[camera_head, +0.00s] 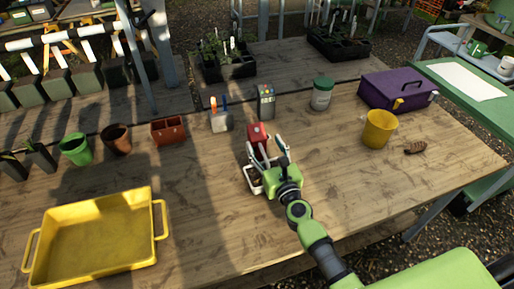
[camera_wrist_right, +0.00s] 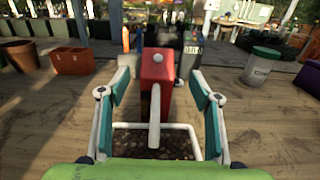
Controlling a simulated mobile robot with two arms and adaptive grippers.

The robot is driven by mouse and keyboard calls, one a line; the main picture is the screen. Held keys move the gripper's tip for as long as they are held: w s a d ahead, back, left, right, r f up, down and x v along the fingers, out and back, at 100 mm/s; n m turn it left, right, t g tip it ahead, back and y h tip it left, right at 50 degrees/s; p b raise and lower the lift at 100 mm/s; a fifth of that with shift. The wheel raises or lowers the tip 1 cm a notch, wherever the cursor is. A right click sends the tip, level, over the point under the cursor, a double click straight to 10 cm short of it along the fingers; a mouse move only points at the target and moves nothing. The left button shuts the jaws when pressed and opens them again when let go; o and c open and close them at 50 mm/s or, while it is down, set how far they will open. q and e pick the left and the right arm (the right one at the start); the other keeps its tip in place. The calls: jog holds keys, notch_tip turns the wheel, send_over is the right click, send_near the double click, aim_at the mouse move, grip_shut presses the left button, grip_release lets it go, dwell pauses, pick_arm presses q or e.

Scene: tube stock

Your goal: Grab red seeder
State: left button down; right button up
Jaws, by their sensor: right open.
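The red seeder (camera_head: 257,134) stands upright on the wooden table near its middle, with a pale spout or handle pointing toward me. It also shows in the right wrist view (camera_wrist_right: 157,68), centred between the fingers. My right gripper (camera_head: 266,153) is open, with one finger on each side of the seeder. In the right wrist view the open right gripper (camera_wrist_right: 157,93) shows a gap between each finger and the seeder. A white-rimmed tray (camera_head: 254,187) with dark contents lies under the gripper, partly hidden by it. My left gripper is not in view.
A holder with tools (camera_head: 220,121) and a grey box (camera_head: 265,103) stand behind the seeder. A red-brown planter (camera_head: 168,131) is to the left, a green-lidded jar (camera_head: 321,94) and yellow pot (camera_head: 378,129) to the right. A yellow tray (camera_head: 97,242) lies front left.

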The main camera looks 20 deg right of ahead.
aim_at(258, 133)
jog(key=shift+w+a+r, duration=0.1)
jog(key=shift+w+r, duration=0.15)
jog(key=shift+w, duration=0.6)
jog(key=shift+w+a+f, duration=0.1)
jog(key=shift+w+a, duration=0.05)
jog(key=shift+w, duration=1.65)
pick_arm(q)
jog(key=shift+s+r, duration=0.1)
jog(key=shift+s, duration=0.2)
pick_arm(e)
jog(key=shift+s, duration=0.1)
jog(key=c, duration=1.5)
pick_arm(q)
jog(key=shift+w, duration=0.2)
pick_arm(e)
grip_shut()
